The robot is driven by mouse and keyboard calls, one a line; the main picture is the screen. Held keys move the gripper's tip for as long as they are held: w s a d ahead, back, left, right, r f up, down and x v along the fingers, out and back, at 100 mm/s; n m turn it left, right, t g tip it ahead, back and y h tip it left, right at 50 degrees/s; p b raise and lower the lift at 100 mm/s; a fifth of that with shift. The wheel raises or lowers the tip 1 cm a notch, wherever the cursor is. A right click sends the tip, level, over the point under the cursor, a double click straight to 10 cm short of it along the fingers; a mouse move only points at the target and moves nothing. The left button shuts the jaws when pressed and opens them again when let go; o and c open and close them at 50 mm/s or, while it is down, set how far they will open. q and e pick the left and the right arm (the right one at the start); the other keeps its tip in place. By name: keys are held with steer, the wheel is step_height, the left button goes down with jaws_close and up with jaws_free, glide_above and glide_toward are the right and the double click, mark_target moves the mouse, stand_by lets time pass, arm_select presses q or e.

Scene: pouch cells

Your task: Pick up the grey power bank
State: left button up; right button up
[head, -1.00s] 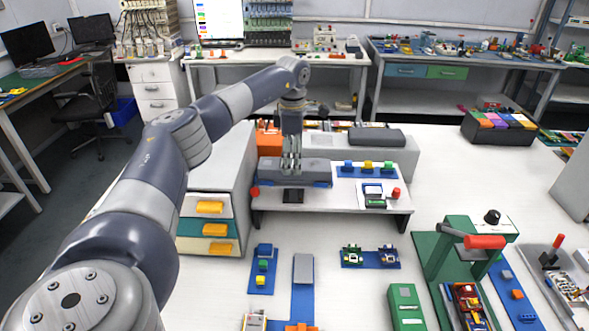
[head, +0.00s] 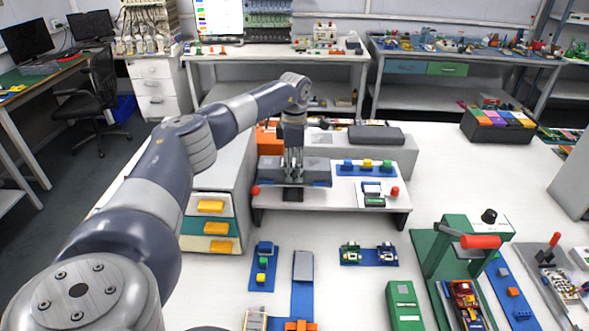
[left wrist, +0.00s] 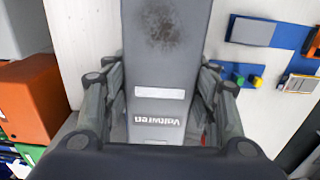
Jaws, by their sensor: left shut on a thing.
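The grey power bank (head: 315,170) is a long flat slab lying on the white bench-top stand (head: 260,208), with blue showing along its lower edge. My left gripper (head: 293,174) reaches down over its middle and is shut on it. In the left wrist view the slab (left wrist: 163,70) runs between the fingers of my left gripper (left wrist: 160,115), one on each side. It has a dark smudge, a pale blank label and printed lettering. The fingers hide part of its sides. I cannot tell any gap beneath it. My right gripper is not in view.
A blue mat with coloured blocks (head: 367,170) and a red button (head: 395,191) are to the right on the stand. An orange box (head: 268,138) and a long dark case (head: 376,135) are behind. White drawers (head: 208,207) stand at the left.

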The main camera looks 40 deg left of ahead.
arm_select(q)
steer(key=shift+r, duration=0.1)
steer(key=shift+w+r+b, duration=0.1)
steer(key=shift+r+b, duration=0.4)
steer(key=shift+r, duration=0.15)
steer(key=shift+s+d+r+b, duration=0.15)
steer(key=shift+r+b, duration=0.1)
steer(key=shift+r, duration=0.25)
steer(key=shift+s+d+r+b, duration=0.1)
steer(key=shift+s+r+b, duration=0.1)
steer(key=shift+r, duration=0.25)
steer(key=s+d+r+b, duration=0.1)
steer(key=s+d+b, duration=0.3)
steer(key=s+d, duration=0.6)
steer(key=shift+d+r, duration=0.3)
steer(key=shift+d, duration=0.4)
